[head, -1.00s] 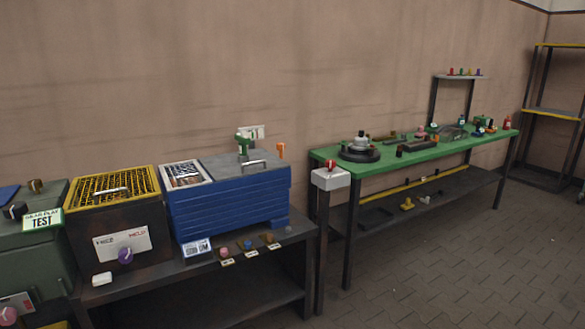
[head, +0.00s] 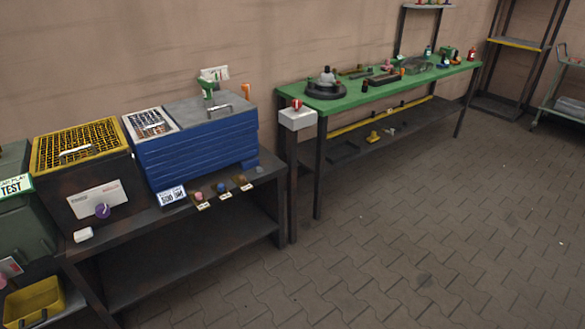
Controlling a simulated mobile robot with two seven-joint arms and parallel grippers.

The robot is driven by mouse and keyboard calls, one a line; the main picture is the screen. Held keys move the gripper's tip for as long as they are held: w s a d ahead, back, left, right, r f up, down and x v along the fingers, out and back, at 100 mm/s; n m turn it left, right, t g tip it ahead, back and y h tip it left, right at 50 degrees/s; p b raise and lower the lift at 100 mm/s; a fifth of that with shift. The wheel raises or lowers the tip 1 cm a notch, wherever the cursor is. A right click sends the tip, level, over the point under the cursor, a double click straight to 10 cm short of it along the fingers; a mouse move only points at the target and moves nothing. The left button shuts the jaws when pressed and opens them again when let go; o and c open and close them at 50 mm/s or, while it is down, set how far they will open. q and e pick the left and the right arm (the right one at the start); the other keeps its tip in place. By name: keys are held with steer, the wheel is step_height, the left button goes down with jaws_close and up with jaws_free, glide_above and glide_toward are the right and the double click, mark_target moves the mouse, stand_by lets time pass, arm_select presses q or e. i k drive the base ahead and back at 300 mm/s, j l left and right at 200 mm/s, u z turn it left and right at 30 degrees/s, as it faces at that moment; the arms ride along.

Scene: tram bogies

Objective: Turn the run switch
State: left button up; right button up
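A purple knob (head: 103,211) sits on a white panel (head: 97,199) on the front of the dark box with a yellow grille lid (head: 84,130). The panel's print is too small to read, and I cannot tell whether this knob is the run switch. A red knob (head: 297,104) sits on a small white box (head: 297,119) on a post at the near left end of the green bench. Neither of my grippers is in view.
A blue box (head: 196,151) stands beside the grille-lidded box on the dark table (head: 255,185). Small knobs with tags line the table's front edge. The green bench (head: 370,95) holds several parts. A yellow bin (head: 34,302) is low left. The paved floor (head: 400,240) is clear.

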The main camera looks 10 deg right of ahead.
mark_target(297, 104)
steer(key=u, duration=0.2)
steer(key=i+l+u, duration=0.3)
steer(key=u, duration=0.15)
steer(key=i+l+u, duration=0.2)
steer(key=l+u, duration=0.15)
steer(key=u, duration=0.15)
steer(key=i+l+u, duration=0.1)
steer(key=l, duration=0.25)
steer(key=i+l+u, duration=0.1)
steer(key=l, duration=0.25)
steer(key=i+l, duration=0.15)
steer(key=l, duration=0.25)
steer(key=j+u, duration=0.05)
